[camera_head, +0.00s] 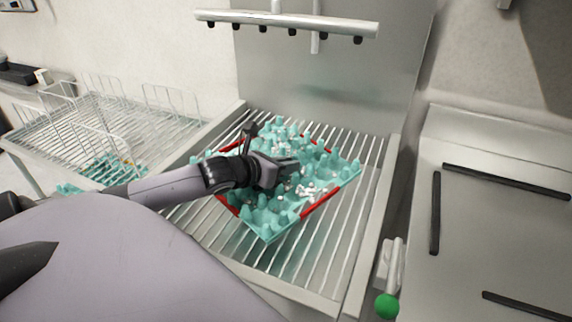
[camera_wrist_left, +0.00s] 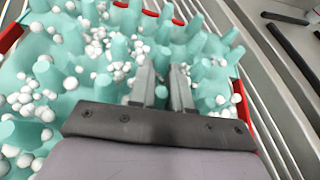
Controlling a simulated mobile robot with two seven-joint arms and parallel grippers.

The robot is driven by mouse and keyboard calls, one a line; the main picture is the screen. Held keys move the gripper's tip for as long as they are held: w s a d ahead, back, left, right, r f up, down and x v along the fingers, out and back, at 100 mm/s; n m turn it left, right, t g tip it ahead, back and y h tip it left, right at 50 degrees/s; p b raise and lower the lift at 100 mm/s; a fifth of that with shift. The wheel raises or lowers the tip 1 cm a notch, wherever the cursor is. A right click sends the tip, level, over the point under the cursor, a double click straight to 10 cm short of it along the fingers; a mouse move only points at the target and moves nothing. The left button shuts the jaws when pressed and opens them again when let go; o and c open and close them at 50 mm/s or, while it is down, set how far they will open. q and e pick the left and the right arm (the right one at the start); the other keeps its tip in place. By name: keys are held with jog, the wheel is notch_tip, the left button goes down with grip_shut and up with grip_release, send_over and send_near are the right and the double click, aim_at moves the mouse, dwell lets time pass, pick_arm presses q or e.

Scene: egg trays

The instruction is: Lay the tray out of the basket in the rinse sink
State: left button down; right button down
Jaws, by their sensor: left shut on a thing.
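The teal egg tray (camera_head: 266,230), with rows of pegs and small white beads on it, lies over the slatted grid of the rinse sink (camera_head: 340,255). It sits on a red outline (camera_head: 322,205); I cannot tell whether it rests fully on the slats. My left gripper (camera_head: 288,170) reaches over the tray's middle. In the left wrist view, the left gripper (camera_wrist_left: 162,88) has its fingers shut around a peg of the tray (camera_wrist_left: 65,100). The wire basket (camera_head: 150,120) stands at the left, with teal and yellow bits showing low inside. My right gripper is not in view.
A spray bar (camera_head: 290,22) hangs above the sink in front of a steel back panel (camera_head: 330,80). A lever with a green knob (camera_head: 387,306) is at the sink's right front. A steel counter with black strips (camera_head: 500,235) is at the right.

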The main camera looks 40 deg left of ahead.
pick_arm(q)
jog(key=c, duration=1.1)
grip_release()
jog(key=shift+f, duration=0.1)
jog(key=shift+o, duration=0.2)
jog(key=shift+v, duration=0.9)
jog(key=shift+p+v, duration=0.35)
jog(key=shift+v, duration=1.85)
jog(key=shift+p+v, duration=1)
jog(key=shift+v, duration=1.95)
jog(key=shift+w, duration=0.1)
